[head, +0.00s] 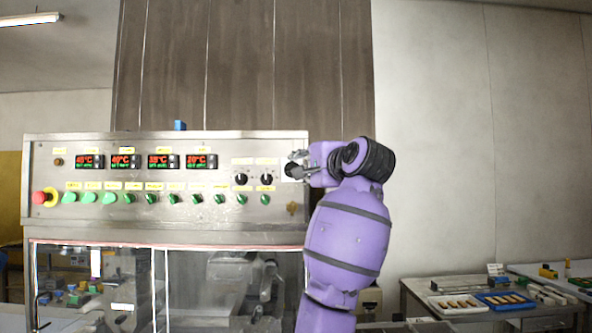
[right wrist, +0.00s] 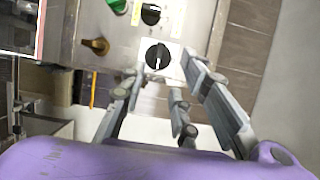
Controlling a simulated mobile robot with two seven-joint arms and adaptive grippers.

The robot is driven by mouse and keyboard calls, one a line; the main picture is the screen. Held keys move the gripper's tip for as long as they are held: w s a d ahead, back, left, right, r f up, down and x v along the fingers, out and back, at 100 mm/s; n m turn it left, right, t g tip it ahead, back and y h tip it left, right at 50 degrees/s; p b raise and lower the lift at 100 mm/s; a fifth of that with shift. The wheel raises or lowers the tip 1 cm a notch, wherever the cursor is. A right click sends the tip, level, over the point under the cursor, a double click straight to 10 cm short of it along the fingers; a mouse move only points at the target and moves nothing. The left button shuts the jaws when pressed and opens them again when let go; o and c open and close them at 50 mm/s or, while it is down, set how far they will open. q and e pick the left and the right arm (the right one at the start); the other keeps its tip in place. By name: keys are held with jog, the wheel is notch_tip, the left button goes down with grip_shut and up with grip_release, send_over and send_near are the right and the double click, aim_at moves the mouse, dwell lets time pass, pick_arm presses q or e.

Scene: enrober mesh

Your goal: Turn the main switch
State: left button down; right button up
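The main switch appears to be the black rotary knob on a white square plate (right wrist: 157,57) in the right wrist view, at the panel's right end. Its pointer line looks roughly upright in that view. My right gripper (right wrist: 160,76) is open, with its fingers apart on either side of the knob and tips close to the panel. I cannot tell whether they touch it. In the head view my right gripper (head: 297,166) is at the panel's upper right edge and partly covers this knob. My left gripper is not in view.
The steel control panel (head: 130,215) has two other black knobs (head: 241,178), a brass-coloured knob (right wrist: 97,46), a row of green knobs (head: 220,199), temperature displays (head: 160,161) and a red emergency button (head: 39,198). A table with trays (head: 458,305) stands at right.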

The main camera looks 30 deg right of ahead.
jog(key=w+d, duration=0.1)
jog(key=w, duration=0.5)
jog(key=shift+w, duration=0.15)
jog(key=shift+f, duration=0.1)
jog(key=shift+c, duration=0.4)
grip_shut()
